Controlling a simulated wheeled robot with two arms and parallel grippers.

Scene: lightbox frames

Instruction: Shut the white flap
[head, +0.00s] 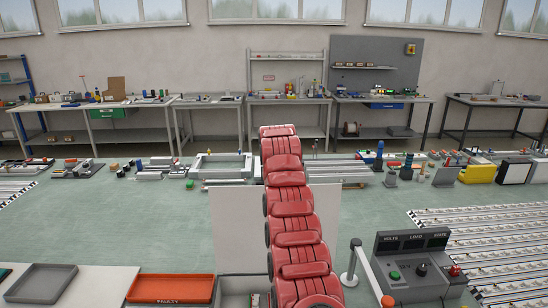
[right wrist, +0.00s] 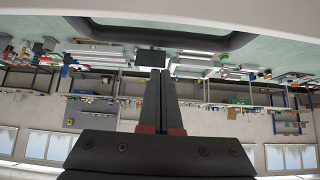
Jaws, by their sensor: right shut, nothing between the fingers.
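A large flat white panel (head: 235,225), which looks like the white flap, stands upright in the middle of the head view, behind a grey bin (head: 229,289). A tall red segmented shape hides much of its middle and right part. In the right wrist view, which is upside down, my right gripper (right wrist: 160,72) is shut, its two black fingers together with nothing between them. I cannot tell how far the gripper is from the panel. My left gripper does not show in either view.
A red-orange tray (head: 170,288) and a grey tray (head: 42,281) lie at the lower left. A control box (head: 412,264) with knobs stands at the lower right, beside a grey post (head: 353,258).

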